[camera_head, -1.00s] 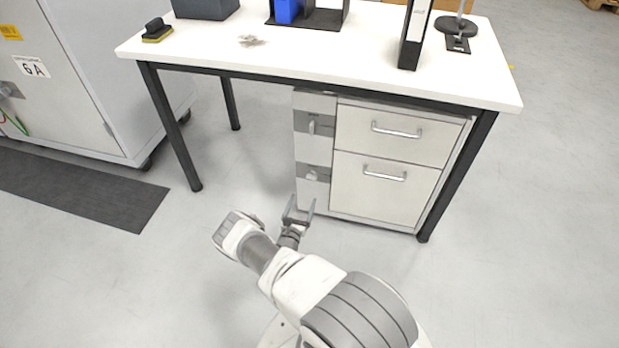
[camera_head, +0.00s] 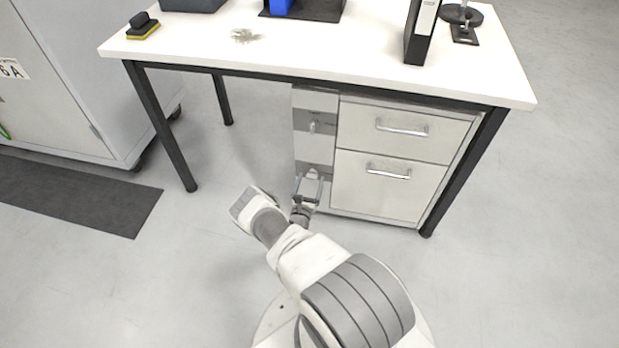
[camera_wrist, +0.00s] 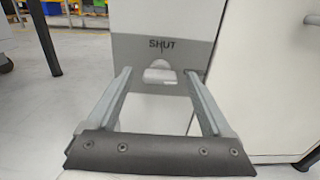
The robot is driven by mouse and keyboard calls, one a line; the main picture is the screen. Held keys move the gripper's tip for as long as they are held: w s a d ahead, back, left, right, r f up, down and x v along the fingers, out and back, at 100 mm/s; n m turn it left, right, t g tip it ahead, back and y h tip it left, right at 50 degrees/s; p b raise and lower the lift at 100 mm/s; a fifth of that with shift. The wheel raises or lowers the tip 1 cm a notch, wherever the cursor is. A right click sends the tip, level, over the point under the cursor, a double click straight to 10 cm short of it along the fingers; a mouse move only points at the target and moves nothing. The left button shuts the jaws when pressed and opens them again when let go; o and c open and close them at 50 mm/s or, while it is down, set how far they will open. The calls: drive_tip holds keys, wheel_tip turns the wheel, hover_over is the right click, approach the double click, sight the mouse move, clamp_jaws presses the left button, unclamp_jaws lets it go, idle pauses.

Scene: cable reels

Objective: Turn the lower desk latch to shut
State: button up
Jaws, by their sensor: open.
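The lower desk latch (camera_head: 312,174) is a small pale knob on a grey plate, low on the narrow panel left of the drawers. In the wrist view the latch (camera_wrist: 159,73) shows below the word SHUT and a short dark mark. My gripper (camera_head: 312,182) is just in front of the latch and partly covers its plate. In the wrist view my gripper (camera_wrist: 158,72) is open, with one finger on each side of the latch and nothing held. I cannot tell whether the fingertips touch the plate. The latch's exact turn is hard to read.
An upper latch (camera_head: 312,127) sits above on the same panel. Two drawers with bar handles (camera_head: 389,171) are to the right. The white desk (camera_head: 330,60) overhangs the panel, with black legs at both sides. Floor left of the panel is clear.

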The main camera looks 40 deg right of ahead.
drive_tip(key=shift+w+d, duration=0.1)
drive_tip(key=shift+d, duration=0.05)
clamp_jaws()
idle(0.5)
